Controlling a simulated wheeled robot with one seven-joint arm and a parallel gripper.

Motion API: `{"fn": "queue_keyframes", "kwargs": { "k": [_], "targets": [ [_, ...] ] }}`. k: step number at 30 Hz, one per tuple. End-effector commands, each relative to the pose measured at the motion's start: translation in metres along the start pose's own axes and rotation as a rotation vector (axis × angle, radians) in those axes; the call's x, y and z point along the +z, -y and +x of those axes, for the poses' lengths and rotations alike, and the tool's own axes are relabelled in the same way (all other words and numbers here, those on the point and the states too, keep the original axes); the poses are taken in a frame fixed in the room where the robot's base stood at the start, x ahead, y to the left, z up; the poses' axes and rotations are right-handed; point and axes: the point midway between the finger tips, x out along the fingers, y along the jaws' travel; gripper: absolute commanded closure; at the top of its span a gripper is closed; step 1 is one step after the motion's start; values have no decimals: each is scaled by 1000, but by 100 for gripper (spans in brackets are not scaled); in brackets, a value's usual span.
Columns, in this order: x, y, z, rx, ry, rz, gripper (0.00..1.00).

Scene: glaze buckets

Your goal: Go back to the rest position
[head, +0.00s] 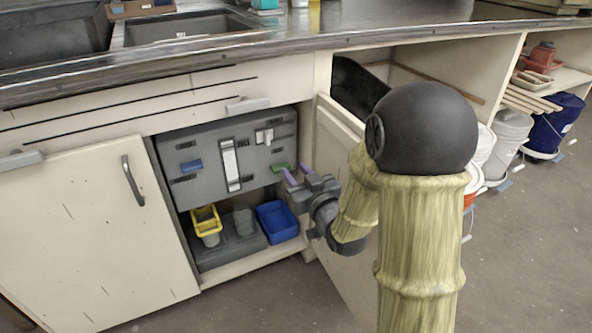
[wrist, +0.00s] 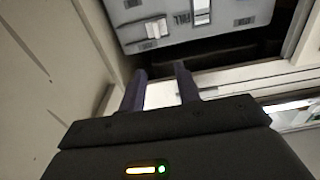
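My gripper (head: 288,176) is in front of the open cabinet under the counter, close to the open cabinet door (head: 342,128). Its two purple fingers stand apart with nothing between them; they also show in the wrist view (wrist: 162,88). A grey panel (head: 213,150) with a white lever strip, a white switch, a blue handle and a green handle stands inside the cabinet. The panel also shows at the top of the wrist view (wrist: 175,38). The rest position itself is not marked in the frames.
Below the panel are a yellow basket (head: 207,224), a grey cup (head: 243,222) and a blue bin (head: 277,221). A closed cabinet door (head: 85,225) is at left. The counter (head: 330,30) runs above. White and blue buckets (head: 553,125) stand at right. Floor is clear in front.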

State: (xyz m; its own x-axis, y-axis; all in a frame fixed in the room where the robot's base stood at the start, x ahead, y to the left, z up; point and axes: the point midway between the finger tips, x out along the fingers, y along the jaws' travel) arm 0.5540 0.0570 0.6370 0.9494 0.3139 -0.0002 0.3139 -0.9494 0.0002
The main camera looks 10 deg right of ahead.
Motion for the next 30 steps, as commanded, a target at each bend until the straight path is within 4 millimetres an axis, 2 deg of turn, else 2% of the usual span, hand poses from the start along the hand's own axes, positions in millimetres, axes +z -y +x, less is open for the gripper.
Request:
{"fn": "queue_keyframes", "kwargs": {
  "k": [8,14,23,30],
  "targets": [
    [-4,-2,-1,14,41,-4,67],
    [-7,-12,-14,79,240,-10,67],
    [-9,-23,-65,189,628,21,67],
    [-19,-18,-124,248,934,86,67]
  ]
}}
